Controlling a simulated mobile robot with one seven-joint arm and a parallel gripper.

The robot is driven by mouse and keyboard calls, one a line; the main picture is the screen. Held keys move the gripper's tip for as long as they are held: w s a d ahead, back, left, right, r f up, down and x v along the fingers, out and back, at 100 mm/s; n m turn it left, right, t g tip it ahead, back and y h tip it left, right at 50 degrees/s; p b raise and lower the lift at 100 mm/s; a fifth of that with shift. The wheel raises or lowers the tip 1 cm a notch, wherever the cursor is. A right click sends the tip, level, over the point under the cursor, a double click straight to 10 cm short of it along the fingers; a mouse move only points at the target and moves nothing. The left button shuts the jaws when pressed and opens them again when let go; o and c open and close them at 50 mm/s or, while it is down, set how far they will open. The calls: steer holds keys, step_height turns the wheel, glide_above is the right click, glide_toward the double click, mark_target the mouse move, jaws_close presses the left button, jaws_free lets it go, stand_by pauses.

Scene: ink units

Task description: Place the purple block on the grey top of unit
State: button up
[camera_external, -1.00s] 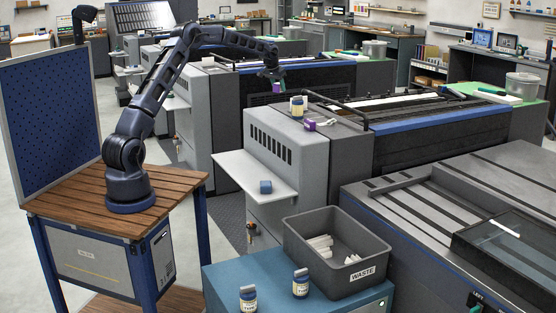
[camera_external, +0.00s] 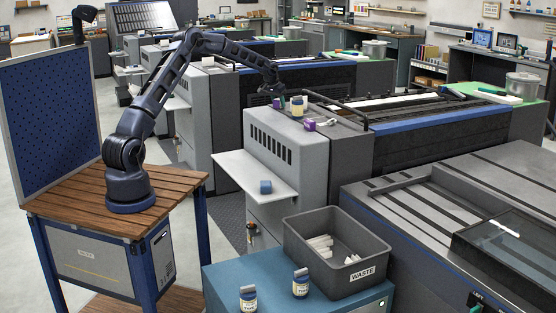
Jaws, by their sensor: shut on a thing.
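My gripper (camera_external: 276,97) is shut on a small purple block (camera_external: 277,104) and points down. In the picture the block sits at the left edge of the grey top of the unit (camera_external: 338,117); I cannot tell whether it touches the surface. To its right on that top stand a jar with a yellow label (camera_external: 297,107) and a second purple item (camera_external: 309,125) with a white piece beside it.
A dark rail (camera_external: 335,103) runs along the unit top. A white shelf (camera_external: 245,180) with a blue block (camera_external: 265,187) juts from the unit's front. A grey waste bin (camera_external: 300,245) and two jars stand on a blue cabinet (camera_external: 225,277).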

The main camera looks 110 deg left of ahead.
steer(key=shift+f, duration=0.1)
steer(key=o, duration=1)
steer(key=shift+c, duration=0.2)
steer(key=v, duration=1.2)
steer(key=shift+d, duration=0.1)
